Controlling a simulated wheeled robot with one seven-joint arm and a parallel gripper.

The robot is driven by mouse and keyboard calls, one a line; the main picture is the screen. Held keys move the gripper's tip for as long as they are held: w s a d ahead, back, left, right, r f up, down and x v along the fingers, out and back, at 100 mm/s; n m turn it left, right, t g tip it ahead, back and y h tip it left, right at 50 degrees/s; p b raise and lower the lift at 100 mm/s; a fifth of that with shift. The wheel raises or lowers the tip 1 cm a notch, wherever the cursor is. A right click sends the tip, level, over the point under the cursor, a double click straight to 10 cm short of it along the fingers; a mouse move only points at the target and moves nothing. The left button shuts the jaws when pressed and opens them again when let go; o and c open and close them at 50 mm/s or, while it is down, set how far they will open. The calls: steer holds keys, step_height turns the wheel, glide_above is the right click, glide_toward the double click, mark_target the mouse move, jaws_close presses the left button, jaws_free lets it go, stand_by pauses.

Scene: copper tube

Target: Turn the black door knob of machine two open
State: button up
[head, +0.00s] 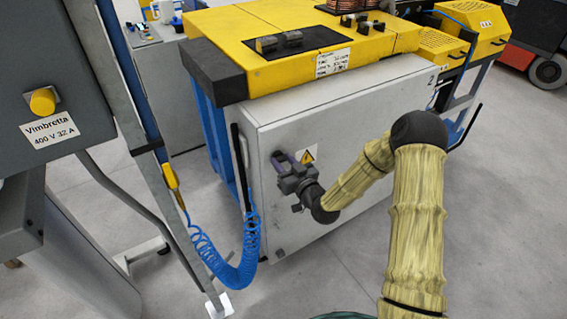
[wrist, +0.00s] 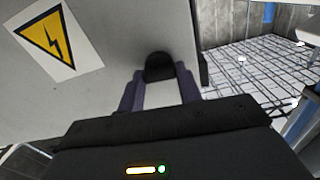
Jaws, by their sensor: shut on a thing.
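Machine two is a yellow-topped cabinet with a light grey door (head: 370,130) marked "2" at its upper right corner. The black door knob (wrist: 159,66) shows in the wrist view between the fingertips, close to the door's edge. My gripper (wrist: 159,80) has its purple fingers on either side of the knob and is shut on it. In the head view my gripper (head: 281,160) is at the left part of the door, beside the yellow warning label (head: 308,156), and covers the knob. The door looks closed against the cabinet.
A grey control box (head: 55,100) with a yellow knob stands at the left. A blue coiled hose (head: 235,268) hangs beside a post left of the door. The grey floor (head: 330,285) in front of the door is largely free.

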steer(key=m+b, duration=0.1)
steer(key=m, duration=0.3)
steer(key=shift+d+f+m+b, duration=0.1)
steer(key=shift+m+b, duration=0.2)
steer(key=shift+b, duration=0.05)
steer(key=m, duration=0.3)
steer(key=shift+w+m+b, duration=0.1)
steer(key=shift+m+b, duration=0.2)
steer(key=shift+b, duration=0.05)
steer(key=m, duration=0.4)
steer(key=shift+d+m, duration=0.1)
steer(key=shift+m, duration=0.2)
steer(key=shift+f+m+b, duration=0.1)
steer(key=shift+m+b, duration=0.2)
steer(key=shift+m, duration=1.9)
steer(key=o, duration=1)
